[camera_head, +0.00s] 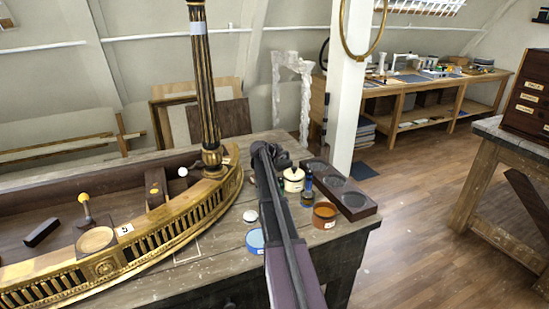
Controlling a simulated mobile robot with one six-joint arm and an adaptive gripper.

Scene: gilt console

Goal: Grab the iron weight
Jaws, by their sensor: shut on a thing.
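My arm reaches away from the camera over the grey wooden table, with my gripper (274,160) near its far right part. The gripper is shut on a small dark thing, which I take to be the iron weight (283,160). The gripper and arm hide much of it, and its outline blends with the dark fingers. I cannot tell whether it touches the table.
A cream lidded pot (293,181), a small blue bottle (307,188), an orange-brown tub (325,214) and a dark tray with round recesses (357,205) crowd the right. A blue tub (255,240) is left of my arm. A gilt console (150,246) with a column (205,90) fills the left.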

